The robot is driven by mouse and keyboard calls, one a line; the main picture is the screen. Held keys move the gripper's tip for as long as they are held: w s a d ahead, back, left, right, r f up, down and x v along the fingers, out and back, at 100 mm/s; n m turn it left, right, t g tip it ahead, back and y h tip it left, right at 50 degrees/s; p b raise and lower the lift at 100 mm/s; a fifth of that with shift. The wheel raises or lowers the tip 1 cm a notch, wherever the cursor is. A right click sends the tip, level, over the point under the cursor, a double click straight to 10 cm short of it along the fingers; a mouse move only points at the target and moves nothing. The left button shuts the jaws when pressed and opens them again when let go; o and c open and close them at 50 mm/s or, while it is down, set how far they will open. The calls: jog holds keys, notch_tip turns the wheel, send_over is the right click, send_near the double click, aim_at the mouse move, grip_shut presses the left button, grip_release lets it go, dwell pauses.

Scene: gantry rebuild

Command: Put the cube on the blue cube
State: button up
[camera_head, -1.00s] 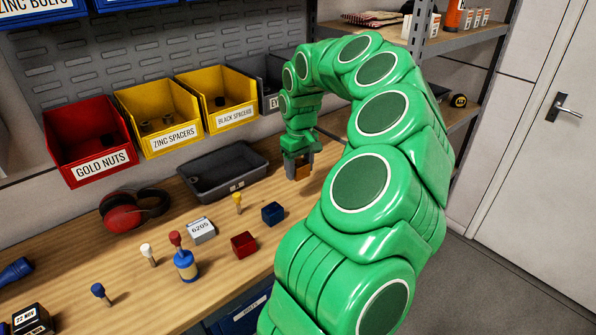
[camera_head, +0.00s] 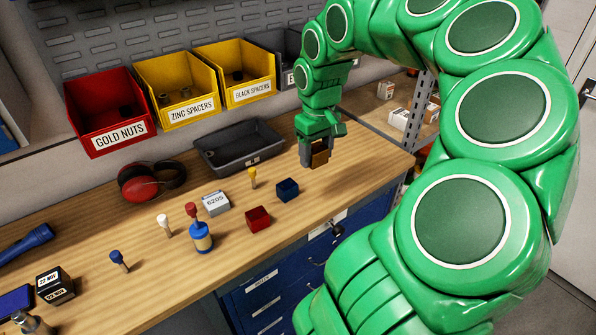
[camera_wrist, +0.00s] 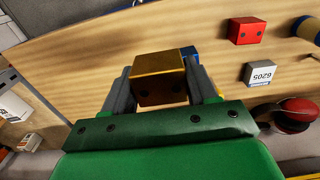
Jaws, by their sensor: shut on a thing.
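My gripper (camera_head: 314,153) is shut on a brown-orange cube (camera_head: 320,154) and holds it above the wooden bench, to the right of the blue cube and farther back in the head view. In the wrist view the held cube (camera_wrist: 160,78) sits between my gripper's fingers (camera_wrist: 160,88). The blue cube (camera_head: 287,189) rests on the bench, below and left of my gripper in the head view.
A red cube (camera_head: 258,219) and a grey box marked 6205 (camera_head: 215,203) stand near the blue cube. A yellow-topped peg (camera_head: 252,178) is just left of it. A dark tray (camera_head: 240,155) lies behind. The bench's right end (camera_head: 390,160) is clear.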

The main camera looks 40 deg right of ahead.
jog(key=s+a+r, duration=0.3)
jog(key=s+a, duration=0.2)
jog(key=a, duration=0.4)
send_over(287, 184)
jog(key=s, duration=0.1)
jog(key=f, duration=0.8)
jog(key=shift+a, duration=0.3)
jog(key=shift+w+d+f, duration=0.25)
jog(key=shift+w+f, duration=0.2)
jog(key=shift+f, duration=1.75)
jog(key=shift+f, duration=0.15)
jog(key=o, duration=1.2)
